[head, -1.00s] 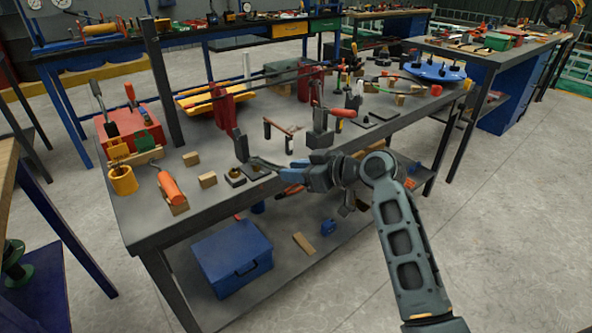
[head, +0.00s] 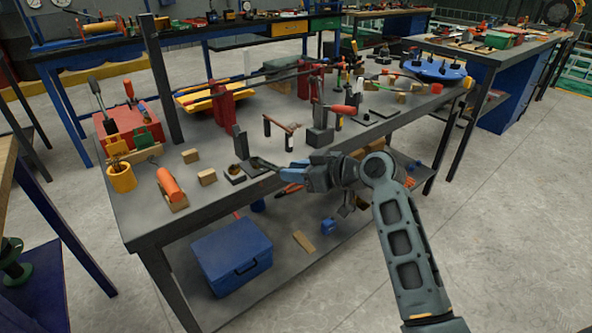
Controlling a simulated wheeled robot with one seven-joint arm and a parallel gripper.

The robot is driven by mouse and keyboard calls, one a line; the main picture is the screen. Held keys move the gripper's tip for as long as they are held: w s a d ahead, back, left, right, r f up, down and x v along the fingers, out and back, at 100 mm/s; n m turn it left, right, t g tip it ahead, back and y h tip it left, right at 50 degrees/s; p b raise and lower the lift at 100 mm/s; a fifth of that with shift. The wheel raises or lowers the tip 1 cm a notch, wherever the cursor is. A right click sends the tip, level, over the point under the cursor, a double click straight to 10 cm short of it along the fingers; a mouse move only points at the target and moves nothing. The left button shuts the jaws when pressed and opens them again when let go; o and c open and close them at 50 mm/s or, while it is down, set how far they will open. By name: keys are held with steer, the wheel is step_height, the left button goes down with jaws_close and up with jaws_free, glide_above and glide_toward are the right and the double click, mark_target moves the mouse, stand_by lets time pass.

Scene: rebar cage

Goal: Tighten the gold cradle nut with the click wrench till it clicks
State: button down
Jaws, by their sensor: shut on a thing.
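My gripper (head: 287,172) is at the front edge of the grey workbench, its blue-tipped fingers pointing left. It is shut on a dark, slim bar, which looks like the click wrench (head: 263,163). The bar reaches left over a dark plate. A small dark block with a round gold-brown top, perhaps the gold cradle nut (head: 233,169), sits just left of the bar's far end. I cannot tell whether the wrench touches it. The fingers hide the held end of the wrench.
A dark upright piece (head: 240,142) stands behind the block. Wooden blocks (head: 207,177), an orange-handled tool (head: 171,186) and a yellow cup (head: 121,177) are to the left. A blue box (head: 231,257) is below.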

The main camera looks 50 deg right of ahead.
steer(key=shift+f+b, duration=0.4)
steer(key=shift+f, duration=0.15)
stand_by(0.4)
steer(key=shift+a+m+h+p, duration=0.7)
steer(key=shift+a+h+p, duration=0.15)
steer(key=shift+p, duration=0.15)
steer(key=shift+w+a+m+h+p, duration=0.1)
steer(key=shift+a+m+h+p, duration=0.35)
steer(key=shift+p, duration=0.2)
steer(key=shift+w+a+m+g+h+p, duration=0.25)
steer(key=shift+a+m+h+p, duration=0.4)
steer(key=shift+p, duration=0.85)
steer(key=shift+w+a+m+g+h+p, duration=0.2)
steer(key=shift+a+m+h+p, duration=0.4)
steer(key=shift+p, duration=0.85)
steer(key=shift+h, duration=0.25)
steer(key=shift+w+a+f+m+g+h, duration=0.1)
steer(key=shift+w+a+m+g+h, duration=0.2)
steer(key=shift+a+m+h, duration=0.15)
steer(key=shift+w+a+f+m+g+h, duration=0.15)
steer(key=shift+a+m+g+h, duration=0.15)
steer(key=shift+a, duration=0.2)
